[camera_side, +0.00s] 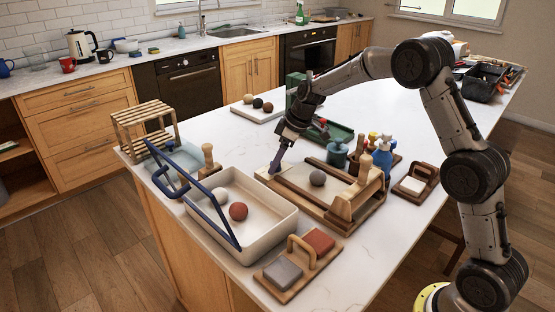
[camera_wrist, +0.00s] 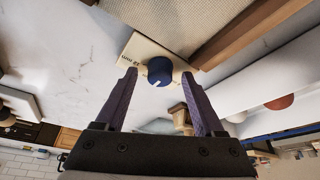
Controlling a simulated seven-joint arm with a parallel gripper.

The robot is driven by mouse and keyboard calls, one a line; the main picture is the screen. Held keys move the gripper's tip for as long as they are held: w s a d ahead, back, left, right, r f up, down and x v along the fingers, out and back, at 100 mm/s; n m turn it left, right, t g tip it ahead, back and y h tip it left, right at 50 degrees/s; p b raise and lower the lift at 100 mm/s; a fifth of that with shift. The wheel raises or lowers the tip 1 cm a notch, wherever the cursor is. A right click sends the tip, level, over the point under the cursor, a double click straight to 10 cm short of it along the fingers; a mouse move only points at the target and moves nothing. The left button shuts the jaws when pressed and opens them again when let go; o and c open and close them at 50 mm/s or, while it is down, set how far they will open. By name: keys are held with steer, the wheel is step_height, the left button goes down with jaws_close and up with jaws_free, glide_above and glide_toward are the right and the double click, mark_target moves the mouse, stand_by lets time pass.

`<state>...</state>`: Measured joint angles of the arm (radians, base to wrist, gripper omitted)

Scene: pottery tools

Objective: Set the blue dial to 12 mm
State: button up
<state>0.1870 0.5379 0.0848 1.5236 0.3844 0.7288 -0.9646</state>
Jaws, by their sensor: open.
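The blue dial (camera_wrist: 160,70) sits on a small cream plate (camera_wrist: 137,49) in the wrist view. A white pointer line on it points to the lower left of that view. A printed mark in mm shows left of the dial; its number is hard to read. My gripper (camera_wrist: 159,74) is open, with one purple finger on each side of the dial and a visible gap to it. In the side view my gripper (camera_side: 277,164) reaches down at the left end of the wooden slab roller board (camera_side: 290,189); the dial cannot be made out there.
A cream tray (camera_side: 262,243) with a white and a red ball lies in front. Blue bottle (camera_side: 382,158), green pots and a wooden rack (camera_side: 145,125) stand around.

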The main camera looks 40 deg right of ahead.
steer(key=shift+c, duration=0.2)
jaws_close()
steer(key=shift+m, duration=0.3)
steer(key=m+h, duration=0.1)
steer(key=m, duration=0.1)
steer(key=m+h, duration=0.1)
steer(key=m, duration=0.2)
steer(key=shift+a+r+m+t, duration=0.1)
steer(key=shift+a+m+t, duration=0.1)
steer(key=shift+m+t, duration=0.15)
steer(key=m+h, duration=0.2)
steer(key=m, duration=0.3)
steer(key=shift+a+m, duration=0.1)
steer(key=shift+m, duration=0.15)
steer(key=shift+h, duration=0.3)
steer(key=shift+o, duration=0.2)
jaws_free()
